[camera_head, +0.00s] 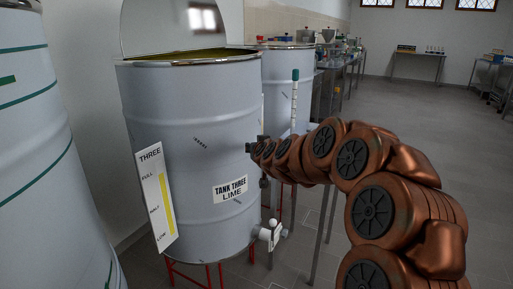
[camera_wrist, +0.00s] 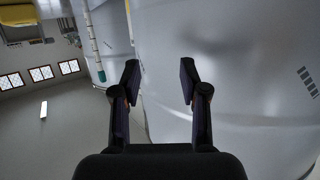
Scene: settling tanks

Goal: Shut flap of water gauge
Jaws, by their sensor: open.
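I cannot make out a gauge marked water, or its flap, in either view. The gauge board (camera_head: 155,200) that I can read says THREE, with FULL, HALF and LOW beside a yellow bar. It is on the left side of a grey tank (camera_head: 185,115) labelled TANK THREE LIME. My gripper (camera_head: 252,147) is at the right side of this tank, small and partly dark in the head view. In the wrist view my gripper (camera_wrist: 160,82) is open, with nothing between its fingers. A pale tank wall (camera_wrist: 235,70) fills the right side there.
Another tank (camera_head: 35,150) stands close at the left. A further tank (camera_head: 286,85) stands behind, with a white, green-banded upright tube (camera_head: 294,98) near it. A tap (camera_head: 270,234) juts from tank three low down. Open floor (camera_head: 430,130) lies at the right.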

